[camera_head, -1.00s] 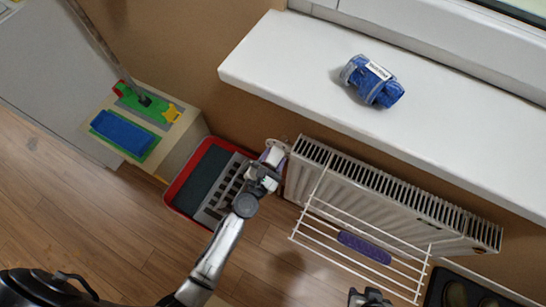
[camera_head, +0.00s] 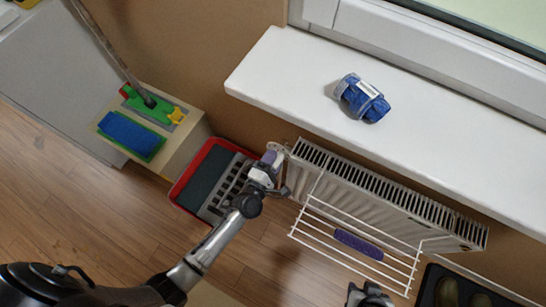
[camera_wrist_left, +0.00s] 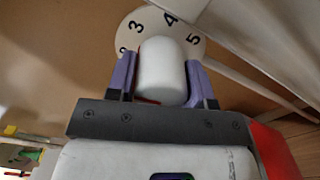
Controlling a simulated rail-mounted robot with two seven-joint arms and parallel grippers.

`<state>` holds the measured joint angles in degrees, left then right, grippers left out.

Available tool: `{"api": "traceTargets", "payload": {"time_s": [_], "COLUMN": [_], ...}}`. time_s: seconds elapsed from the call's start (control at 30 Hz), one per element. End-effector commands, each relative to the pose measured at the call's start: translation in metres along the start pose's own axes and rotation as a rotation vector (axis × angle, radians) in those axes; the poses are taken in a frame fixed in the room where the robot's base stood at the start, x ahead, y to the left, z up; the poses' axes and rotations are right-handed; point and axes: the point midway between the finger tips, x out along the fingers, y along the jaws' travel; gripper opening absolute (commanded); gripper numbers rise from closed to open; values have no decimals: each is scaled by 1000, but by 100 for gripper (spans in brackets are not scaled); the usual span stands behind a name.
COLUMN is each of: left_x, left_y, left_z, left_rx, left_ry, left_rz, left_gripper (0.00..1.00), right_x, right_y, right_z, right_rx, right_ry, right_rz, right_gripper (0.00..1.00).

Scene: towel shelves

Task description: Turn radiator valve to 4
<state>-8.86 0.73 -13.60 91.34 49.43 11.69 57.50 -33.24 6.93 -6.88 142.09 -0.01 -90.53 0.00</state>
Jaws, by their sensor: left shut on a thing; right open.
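The white radiator valve knob (camera_wrist_left: 162,72) sits between the purple fingers of my left gripper (camera_wrist_left: 162,82) in the left wrist view. My left gripper is shut on the knob, with a finger on each side. Behind it is a pale round dial (camera_wrist_left: 185,28) with the numbers 3, 4 and 5 readable; another number at the left is partly hidden. A small red mark shows low on the knob, partly covered by the gripper; I cannot tell its setting. In the head view my left gripper (camera_head: 270,164) is at the radiator's left end. My right gripper (camera_head: 369,292) is open and empty at the bottom edge.
The white radiator (camera_head: 385,197) carries a wire rack (camera_head: 310,232) with a purple item (camera_head: 358,244). A red-rimmed tray (camera_head: 180,187) lies close left of my left gripper. A dark tray (camera_head: 428,290) is at the lower right.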

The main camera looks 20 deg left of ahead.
Motion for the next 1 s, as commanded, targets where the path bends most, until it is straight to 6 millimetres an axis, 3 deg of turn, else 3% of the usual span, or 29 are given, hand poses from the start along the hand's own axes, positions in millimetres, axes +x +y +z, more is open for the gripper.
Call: {"api": "traceTargets", "payload": {"time_s": [1.0], "left_x": [0], "left_y": [5], "left_z": [2], "left_rx": [958], "left_ry": [0], "left_rz": [0], "left_gripper": [24], "right_x": [-68], "right_y": [1], "right_z": [-22], "right_rx": [6], "right_ry": [1], "right_rz": [-4], "right_gripper": [43]}}
